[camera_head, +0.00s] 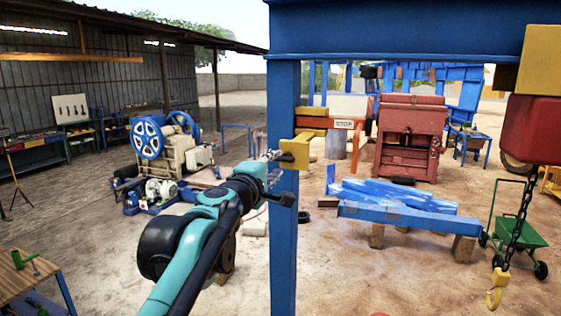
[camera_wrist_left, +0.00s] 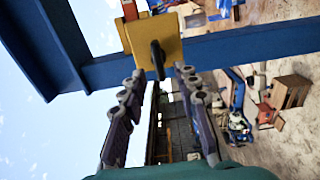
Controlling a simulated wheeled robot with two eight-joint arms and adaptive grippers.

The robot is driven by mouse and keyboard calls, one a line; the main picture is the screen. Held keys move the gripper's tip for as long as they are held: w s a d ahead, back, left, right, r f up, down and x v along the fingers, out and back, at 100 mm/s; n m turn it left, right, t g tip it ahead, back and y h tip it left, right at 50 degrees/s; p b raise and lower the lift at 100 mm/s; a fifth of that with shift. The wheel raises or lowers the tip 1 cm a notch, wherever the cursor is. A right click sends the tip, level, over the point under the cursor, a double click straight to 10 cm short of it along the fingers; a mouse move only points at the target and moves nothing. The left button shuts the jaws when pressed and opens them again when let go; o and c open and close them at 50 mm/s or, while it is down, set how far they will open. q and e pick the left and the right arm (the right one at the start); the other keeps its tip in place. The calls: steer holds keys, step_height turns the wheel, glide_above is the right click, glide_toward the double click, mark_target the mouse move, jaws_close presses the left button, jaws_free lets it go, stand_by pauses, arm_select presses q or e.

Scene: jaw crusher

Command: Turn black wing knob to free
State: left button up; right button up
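The black wing knob (camera_wrist_left: 157,60) sits on the face of a yellow box (camera_wrist_left: 160,38) in the left wrist view. In the head view the yellow box (camera_head: 297,147) is fixed at a blue post; I cannot clearly tell the knob from the dark gripper parts there. My left gripper (camera_head: 280,178) is just in front of the post. In the left wrist view my left gripper (camera_wrist_left: 160,76) is open, its two fingers apart on either side of the knob, with nothing held between them. My right gripper is not in view.
The blue post (camera_head: 284,240) and overhead beam (camera_head: 400,28) stand close to my left arm. A STOP sign (camera_head: 344,124) is right of the yellow box. A chain with a yellow hook (camera_head: 496,290) hangs at right.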

arm_select(q)
steer(key=v, duration=0.6)
steer(key=shift+s+a, duration=0.15)
steer(key=shift+s, duration=0.25)
steer(key=s+d+f+m+g+b, duration=0.15)
steer(key=s+f+m+b, duration=0.4)
steer(key=f, duration=0.75)
steer(key=s+f+m+g+h+b, duration=0.1)
steer(key=s+f+m+g+b, duration=0.1)
steer(key=f+b, duration=0.9)
steer(key=s+d+f+m+g+b, duration=0.1)
steer(key=s+f+m+g+b, duration=0.15)
steer(key=f, duration=1.35)
steer(key=s+a+f+m+g+y+b, duration=0.1)
steer(key=s+a+f+b, duration=0.2)
steer(key=f, duration=0.9)
steer(key=s+a+f+m+g+y+b, duration=0.2)
steer(key=s+a+f+b, duration=0.2)
steer(key=f, duration=0.9)
steer(key=s+a+f+m+g+y+b, duration=0.1)
steer(key=s+a+f+m+y+b, duration=0.1)
steer(key=s+f+b, duration=0.5)
step_height(320, 180, down, 5)
steer(key=shift+a+f+b, duration=0.2)
steer(key=shift+a+b, duration=0.6)
steer(key=shift+a, duration=0.05)
